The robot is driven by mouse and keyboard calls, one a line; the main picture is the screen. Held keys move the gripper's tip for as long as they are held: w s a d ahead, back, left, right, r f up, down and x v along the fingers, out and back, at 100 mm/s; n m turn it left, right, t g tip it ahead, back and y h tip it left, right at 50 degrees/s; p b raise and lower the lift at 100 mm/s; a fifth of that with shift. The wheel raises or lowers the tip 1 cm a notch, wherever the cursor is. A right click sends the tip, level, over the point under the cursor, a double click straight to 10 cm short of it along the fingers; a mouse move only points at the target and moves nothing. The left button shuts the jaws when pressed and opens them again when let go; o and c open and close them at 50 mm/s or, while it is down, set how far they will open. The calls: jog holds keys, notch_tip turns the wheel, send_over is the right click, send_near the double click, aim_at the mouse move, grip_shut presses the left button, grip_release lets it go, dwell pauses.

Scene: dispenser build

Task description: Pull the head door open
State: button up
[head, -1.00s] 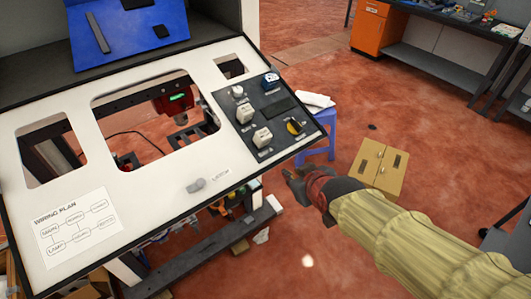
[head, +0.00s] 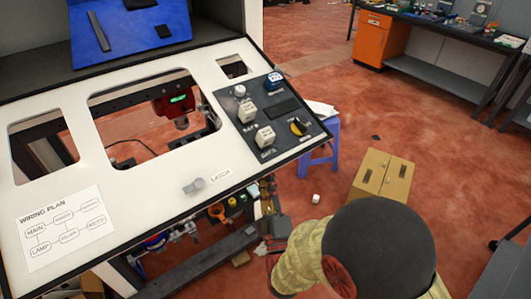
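A tilted white panel (head: 145,205) with dark edges and several cut-out windows fills the left of the head view. It looks like the head door, but I cannot tell for certain. A small grey knob or latch (head: 194,187) sits near its lower right edge, beside a short printed label. A dark control plate (head: 268,115) with switches and an orange-marked knob is at its right end. My arm shows at the bottom right as a khaki sleeve and a dark round joint. My gripper is out of the picture or hidden, and no fingers show.
A blue stool (head: 322,150) stands just right of the panel. A cardboard box (head: 381,180) lies on the red floor beyond my arm. An orange cabinet (head: 378,40) and workbench stand at the back right. Cables and parts crowd the space under the panel. The right-hand floor is mostly clear.

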aim_at(266, 151)
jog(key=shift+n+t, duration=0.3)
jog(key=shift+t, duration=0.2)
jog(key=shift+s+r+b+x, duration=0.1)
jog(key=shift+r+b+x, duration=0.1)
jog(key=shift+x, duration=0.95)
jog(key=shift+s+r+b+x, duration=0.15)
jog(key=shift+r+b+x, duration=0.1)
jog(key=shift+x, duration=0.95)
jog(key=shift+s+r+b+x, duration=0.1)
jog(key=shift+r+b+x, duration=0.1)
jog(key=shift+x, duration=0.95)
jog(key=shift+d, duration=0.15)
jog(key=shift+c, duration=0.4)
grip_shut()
